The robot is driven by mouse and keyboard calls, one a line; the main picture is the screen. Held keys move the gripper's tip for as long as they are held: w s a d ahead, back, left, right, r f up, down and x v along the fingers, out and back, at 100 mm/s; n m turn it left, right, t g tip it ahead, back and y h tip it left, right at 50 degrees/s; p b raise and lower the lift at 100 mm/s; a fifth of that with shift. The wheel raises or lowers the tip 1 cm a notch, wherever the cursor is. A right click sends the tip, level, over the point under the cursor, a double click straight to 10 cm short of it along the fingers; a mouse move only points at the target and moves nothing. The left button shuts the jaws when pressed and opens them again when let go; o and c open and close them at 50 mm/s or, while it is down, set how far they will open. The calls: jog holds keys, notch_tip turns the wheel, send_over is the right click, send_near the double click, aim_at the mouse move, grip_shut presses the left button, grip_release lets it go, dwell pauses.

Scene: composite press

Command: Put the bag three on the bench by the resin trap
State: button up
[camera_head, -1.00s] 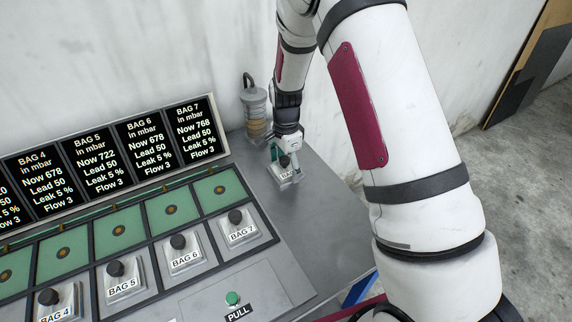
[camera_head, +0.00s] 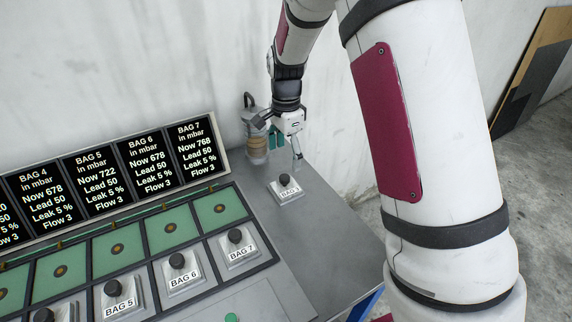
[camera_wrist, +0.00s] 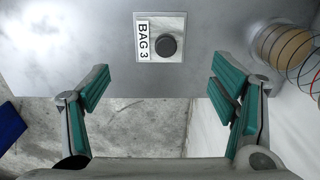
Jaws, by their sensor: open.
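The bag three block (camera_head: 285,188), a small metal plate with a black knob and a label, sits flat on the bare bench (camera_head: 325,226) right of the panel. In the wrist view its label reads BAG 3 (camera_wrist: 160,38). The resin trap (camera_head: 257,136), a clear cylinder with amber bands, stands at the back of the bench by the wall; part of it shows at the right in the wrist view (camera_wrist: 285,50). My gripper (camera_head: 285,146) is above and behind the block, apart from it. Its fingers (camera_wrist: 160,90) are spread and empty.
The panel left of the block holds green squares and knobbed blocks such as BAG 7 (camera_head: 239,248) and BAG 6 (camera_head: 182,271). Display screens (camera_head: 110,178) stand behind it. The wall (camera_head: 120,60) closes off the back. Bare bench lies right of and in front of the block.

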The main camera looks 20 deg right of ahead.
jog(key=s+r+n+t, duration=0.2)
jog(key=s+r+n, duration=0.5)
jog(key=s+r, duration=0.8)
jog(key=s+r+n+t, duration=0.1)
jog(key=s+r+n, duration=0.2)
jog(key=s+n, duration=0.5)
jog(key=s, duration=0.9)
jog(key=shift+s+d+n+t, duration=0.15)
jog(key=shift+s+n+t, duration=0.1)
jog(key=shift+n+t, duration=0.15)
